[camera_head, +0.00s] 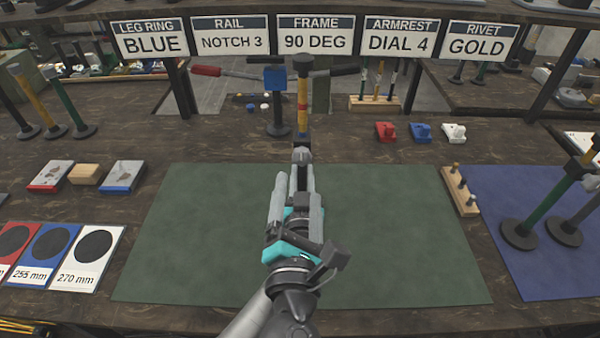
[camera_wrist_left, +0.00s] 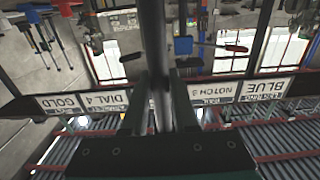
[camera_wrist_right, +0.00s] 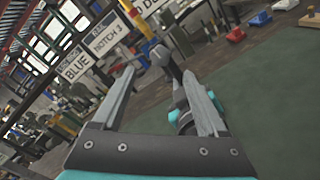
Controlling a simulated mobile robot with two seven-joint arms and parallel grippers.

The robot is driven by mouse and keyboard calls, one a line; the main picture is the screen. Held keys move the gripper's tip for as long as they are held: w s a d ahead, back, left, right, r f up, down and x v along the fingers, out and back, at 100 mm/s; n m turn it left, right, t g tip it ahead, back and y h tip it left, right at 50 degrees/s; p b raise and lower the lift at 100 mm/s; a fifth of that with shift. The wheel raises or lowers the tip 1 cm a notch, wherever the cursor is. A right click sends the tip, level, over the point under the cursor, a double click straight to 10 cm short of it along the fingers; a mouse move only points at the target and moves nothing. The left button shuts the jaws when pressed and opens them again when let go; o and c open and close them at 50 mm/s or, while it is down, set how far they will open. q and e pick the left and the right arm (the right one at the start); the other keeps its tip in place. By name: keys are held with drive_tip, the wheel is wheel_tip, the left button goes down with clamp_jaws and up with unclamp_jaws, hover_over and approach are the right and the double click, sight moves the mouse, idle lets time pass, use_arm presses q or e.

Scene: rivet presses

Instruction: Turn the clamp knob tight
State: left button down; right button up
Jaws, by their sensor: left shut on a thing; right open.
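My left gripper (camera_head: 302,160) is shut on a dark upright post, which shows close up in the left wrist view (camera_wrist_left: 156,55).
Behind the pole stands a blue block (camera_head: 275,80) with handles to both sides. The green mat (camera_head: 400,240) is mostly clear. A wooden peg block (camera_head: 460,190) lies at its right edge; red, blue and white pieces (camera_head: 420,132) sit behind. Signs (camera_head: 315,38) hang above.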

drive_tip(key=shift+s, duration=2.05)
use_arm(q)
drive_tip(key=c, duration=1)
unclamp_jaws()
drive_tip(key=shift+r, duration=0.15)
drive_tip(key=o, duration=0.4)
drive_tip(key=shift+s+f, duration=0.1)
drive_tip(key=shift+f, duration=0.15)
